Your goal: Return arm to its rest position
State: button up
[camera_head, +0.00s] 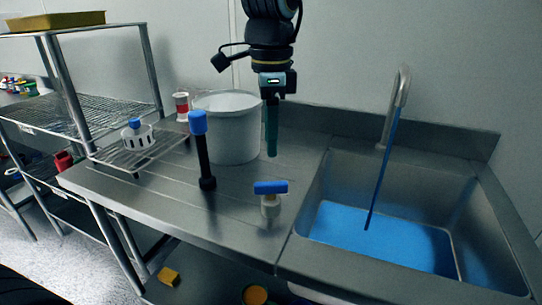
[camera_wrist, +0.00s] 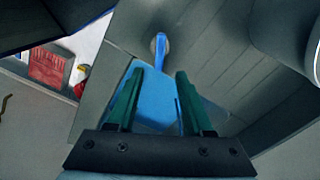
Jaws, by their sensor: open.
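My arm comes down from the top of the head view. The rest position itself is not marked in either view.
A black post with a blue top (camera_head: 203,160) and a small blue-handled valve (camera_head: 270,200) stand on the counter. The sink (camera_head: 465,215) holds blue liquid under a running faucet (camera_head: 396,100). A wire rack (camera_head: 140,150) is at left.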

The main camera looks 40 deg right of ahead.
jog(key=shift+r, duration=0.4)
jog(key=w+a+f+n, duration=0.3)
jog(key=w+a+n, duration=0.3)
jog(key=a, duration=0.3)
jog(key=w+a+f+n, duration=0.3)
jog(key=w+a+n, duration=0.2)
jog(key=w+a, duration=0.25)
jog(key=a+f+n, duration=0.2)
jog(key=a+n, duration=0.4)
jog(key=a, duration=0.3)
jog(key=a+f+n+t, duration=0.1)
jog(key=a+f+n, duration=0.2)
jog(key=a+n, duration=0.3)
jog(key=a, duration=0.3)
jog(key=shift+s+a+f+t, duration=0.2)
jog(key=shift+s+a+t, duration=0.1)
jog(key=shift+s+a, duration=0.1)
